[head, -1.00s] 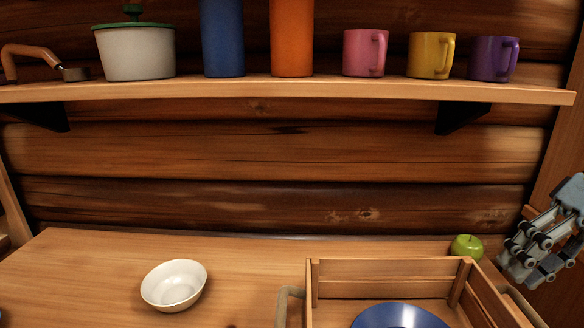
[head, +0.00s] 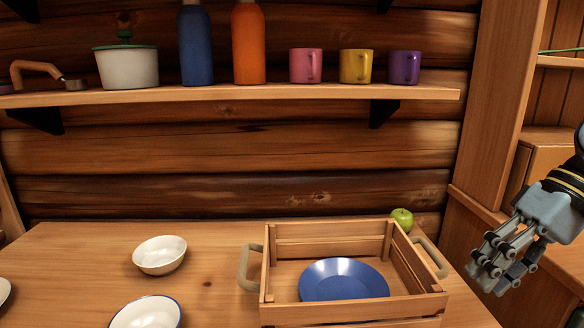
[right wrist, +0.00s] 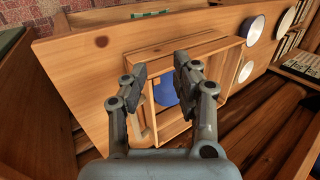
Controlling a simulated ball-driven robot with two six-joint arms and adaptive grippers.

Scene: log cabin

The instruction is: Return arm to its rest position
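My right gripper (head: 490,272) is at the right side of the head view, in front of the wooden uprights and to the right of the crate. In the right wrist view its two fingers (right wrist: 158,70) stand apart with nothing between them, so it is open and empty. The crate and blue plate show beyond the fingers there. My left gripper is in neither current view.
A wooden crate (head: 281,310) on the table (head: 215,250) holds a blue plate (head: 343,280). A green apple (head: 401,219) is behind it. A white bowl (head: 160,255) and a blue-rimmed bowl (head: 147,315) stand left. Mugs, bottles and a pot line the shelf (head: 270,94).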

